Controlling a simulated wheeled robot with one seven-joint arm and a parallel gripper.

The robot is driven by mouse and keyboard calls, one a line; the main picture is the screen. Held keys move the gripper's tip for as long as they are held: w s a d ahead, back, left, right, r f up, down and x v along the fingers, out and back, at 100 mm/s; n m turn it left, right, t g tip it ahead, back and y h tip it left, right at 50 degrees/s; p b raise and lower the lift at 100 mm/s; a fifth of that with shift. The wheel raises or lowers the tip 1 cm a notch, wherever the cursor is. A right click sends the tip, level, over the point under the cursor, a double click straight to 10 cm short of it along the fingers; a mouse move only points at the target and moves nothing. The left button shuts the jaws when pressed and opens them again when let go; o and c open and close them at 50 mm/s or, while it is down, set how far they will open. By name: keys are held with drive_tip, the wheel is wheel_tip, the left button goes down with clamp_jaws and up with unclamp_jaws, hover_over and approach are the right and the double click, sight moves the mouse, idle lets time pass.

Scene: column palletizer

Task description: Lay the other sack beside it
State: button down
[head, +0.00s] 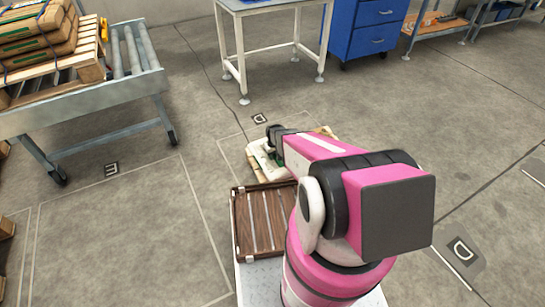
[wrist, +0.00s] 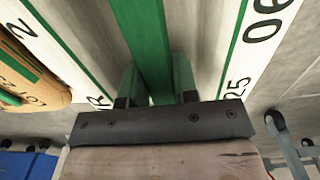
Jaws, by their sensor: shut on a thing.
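My gripper (wrist: 157,88) is shut on a white sack with green stripes and dark print (wrist: 217,45). The sack fills much of the wrist view, with a green band between the fingers. In the head view the white sack (head: 261,163) shows at the end of my arm, near the floor marking D. My arm hides much of it and what lies under it. A tan sack with dark print (wrist: 30,75) shows at the left of the wrist view, close beside the white one. I cannot tell whether they touch.
A roller conveyor (head: 100,110) at the left carries a wooden pallet (head: 88,70) with tan sacks (head: 38,40). A white table (head: 235,50) and a blue cabinet (head: 370,22) stand behind. Floor between is clear.

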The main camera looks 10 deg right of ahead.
drive_tip(key=shift+w+d+f, duration=0.8)
drive_tip(key=shift+w+d, duration=0.05)
drive_tip(key=shift+w, duration=0.2)
drive_tip(key=shift+f, duration=1.9)
drive_tip(key=shift+f, duration=0.1)
drive_tip(key=c, duration=0.9)
unclamp_jaws()
drive_tip(key=shift+f, duration=0.1)
wheel_tip(320, 180, up, 12)
drive_tip(key=shift+f, duration=0.1)
drive_tip(key=s+r+m, duration=0.1)
drive_tip(key=s+r, duration=0.6)
drive_tip(key=r, duration=0.2)
drive_tip(key=s+r+m, duration=0.1)
drive_tip(key=s+r, duration=0.6)
drive_tip(key=r, duration=0.3)
drive_tip(key=s+r+m, duration=0.1)
drive_tip(key=s+r, duration=0.6)
drive_tip(key=r, duration=0.3)
drive_tip(key=shift+s+r+m, duration=0.1)
drive_tip(key=shift+s+m, duration=0.1)
drive_tip(key=shift+m, duration=0.1)
